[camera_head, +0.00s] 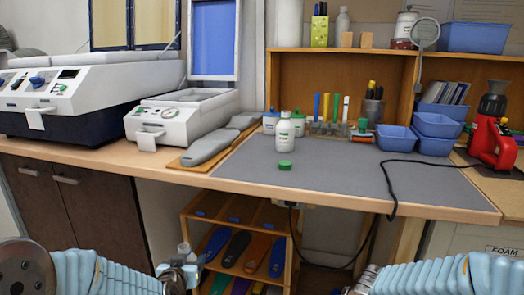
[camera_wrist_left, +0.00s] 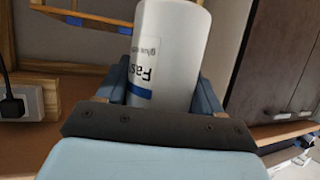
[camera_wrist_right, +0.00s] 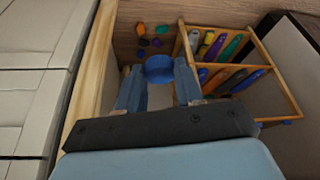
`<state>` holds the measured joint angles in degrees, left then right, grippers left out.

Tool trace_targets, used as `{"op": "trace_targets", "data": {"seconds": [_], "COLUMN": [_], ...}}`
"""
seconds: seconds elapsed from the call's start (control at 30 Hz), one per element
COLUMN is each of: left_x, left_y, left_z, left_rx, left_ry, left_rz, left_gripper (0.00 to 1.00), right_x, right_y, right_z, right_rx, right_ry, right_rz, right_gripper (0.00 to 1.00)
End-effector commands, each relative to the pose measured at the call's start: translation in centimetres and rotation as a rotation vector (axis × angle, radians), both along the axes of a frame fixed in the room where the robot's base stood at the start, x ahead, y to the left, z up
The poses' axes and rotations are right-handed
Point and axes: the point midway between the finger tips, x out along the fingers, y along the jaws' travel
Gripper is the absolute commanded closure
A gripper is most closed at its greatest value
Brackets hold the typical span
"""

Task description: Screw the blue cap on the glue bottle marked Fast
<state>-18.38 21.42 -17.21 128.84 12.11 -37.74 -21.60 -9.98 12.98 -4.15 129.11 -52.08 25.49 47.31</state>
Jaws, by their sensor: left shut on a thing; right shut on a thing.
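My left gripper (camera_wrist_left: 165,90) is shut on a white glue bottle (camera_wrist_left: 178,35). Its label reads "Fas", partly hidden, and it stands upside down in the left wrist view. In the head view the bottle's narrow white top (camera_head: 184,248) shows above my left gripper (camera_head: 181,272), at the lower left in front of the table. No cap shows on that top. My right gripper (camera_wrist_right: 160,90) is shut on a blue cap (camera_wrist_right: 160,67), held between its fingertips. The head view shows my right arm at the lower right, but not the cap.
The grey mat (camera_head: 330,175) holds a white bottle (camera_head: 284,135) and a loose green cap (camera_head: 285,165). Blue bins (camera_head: 436,126) and a red tool (camera_head: 494,135) stand at the right. A wooden rack of insoles (camera_head: 237,220) is under the table, beyond the grippers.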

Motion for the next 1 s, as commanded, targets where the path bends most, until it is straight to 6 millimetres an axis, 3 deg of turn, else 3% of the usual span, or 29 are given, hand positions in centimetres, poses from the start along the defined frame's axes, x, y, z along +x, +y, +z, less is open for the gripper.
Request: {"op": "trace_targets", "data": {"seconds": [0.7, 0.87, 1.0], "left_x": [-0.1, -1.0, -2.4], "left_y": [-0.2, -1.8, -4.4], "left_z": [-0.2, -1.8, -4.3], "left_rx": [0.0, 0.001, 0.0], "left_ry": [-0.001, 0.002, 0.005], "left_rz": [-0.01, -0.081, -0.197], "left_gripper": [0.89, 0.89, 0.89], "right_x": [0.0, 0.0, 0.0], "right_y": [0.0, 0.0, 0.0], "right_z": [0.2, 0.2, 0.2], "right_rx": [0.0, 0.0, 0.0], "right_ry": [-0.002, -0.002, -0.002], "right_rz": [-0.003, -0.003, -0.003], "right_gripper": [0.92, 0.92, 0.92]}}
